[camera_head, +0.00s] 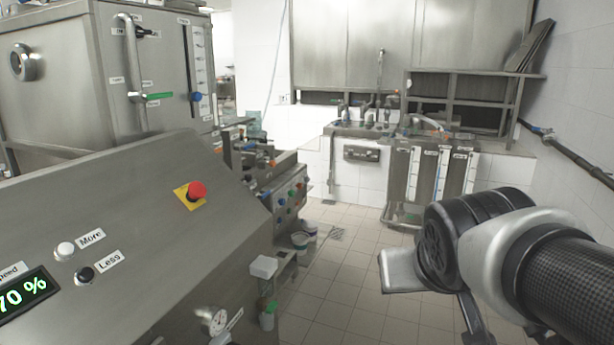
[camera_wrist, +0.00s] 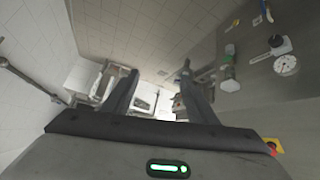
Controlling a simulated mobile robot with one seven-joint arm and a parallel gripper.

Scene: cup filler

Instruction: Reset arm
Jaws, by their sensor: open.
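My arm reaches in from the right edge of the head view, over the tiled floor. My gripper is largely hidden behind the wrist in that view. In the wrist view my gripper (camera_wrist: 154,88) shows two dark fingers spread wide apart, with nothing between them. The fingers touch nothing that I can see. Past them lie the tiled floor and, at a distance, metal equipment.
A steel control panel (camera_head: 120,220) with a red emergency button (camera_head: 196,191) fills the left. Behind it stands a steel tank cabinet (camera_head: 60,70). A sink counter (camera_head: 362,153) and a steel unit (camera_head: 425,180) stand at the back. The tiled floor (camera_head: 350,255) between is clear.

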